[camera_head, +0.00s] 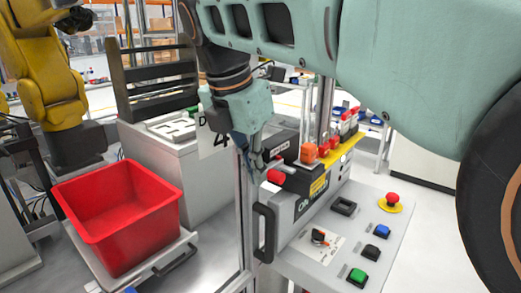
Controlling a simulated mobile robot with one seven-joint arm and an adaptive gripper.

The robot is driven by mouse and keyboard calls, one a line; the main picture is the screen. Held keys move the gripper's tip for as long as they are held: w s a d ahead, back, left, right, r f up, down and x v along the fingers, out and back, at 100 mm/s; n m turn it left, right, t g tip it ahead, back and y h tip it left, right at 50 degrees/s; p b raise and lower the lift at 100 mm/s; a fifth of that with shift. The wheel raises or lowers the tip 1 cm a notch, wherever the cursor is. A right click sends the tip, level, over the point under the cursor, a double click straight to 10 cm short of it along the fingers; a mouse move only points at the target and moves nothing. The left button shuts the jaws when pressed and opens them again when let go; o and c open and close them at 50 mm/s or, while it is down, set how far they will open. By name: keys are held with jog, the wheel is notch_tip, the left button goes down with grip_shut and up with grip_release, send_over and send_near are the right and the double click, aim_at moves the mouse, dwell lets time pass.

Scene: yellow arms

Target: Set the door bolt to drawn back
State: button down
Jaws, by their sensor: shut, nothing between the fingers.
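A small block with a red tab (275,177) sits at the top of the door's edge post, above the black door handle (264,233). It looks like the door bolt, but its position is hard to read because my gripper partly covers this area. My gripper (259,164) points down just above and left of the red tab, with its fingers shut and empty. I cannot tell whether the fingertips touch the bolt.
A control panel (325,272) with a rotary switch (319,237), buttons and a red emergency stop (392,198) stands at right. Orange-topped parts (309,153) rise behind the bolt. A red bin (118,215) and a yellow robot arm (48,85) are at left.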

aim_at(276, 180)
jog(key=shift+w+d+f+p, duration=0.15)
jog(key=shift+w+d+f, duration=0.4)
jog(key=shift+w+d, duration=0.25)
jog(key=shift+w+d+f+p, duration=0.15)
jog(key=shift+w+d+f, duration=0.4)
jog(key=shift+w, duration=0.35)
jog(key=shift+w+d+r+p, duration=0.2)
jog(key=shift+w+d+p, duration=0.1)
jog(key=shift+w+p, duration=0.1)
jog(key=w+d, duration=0.1)
jog(key=w+d+p, duration=0.1)
jog(key=shift+w+d+f, duration=0.1)
jog(key=shift+w+f, duration=0.05)
jog(key=shift+w, duration=0.25)
jog(key=shift+p, duration=0.3)
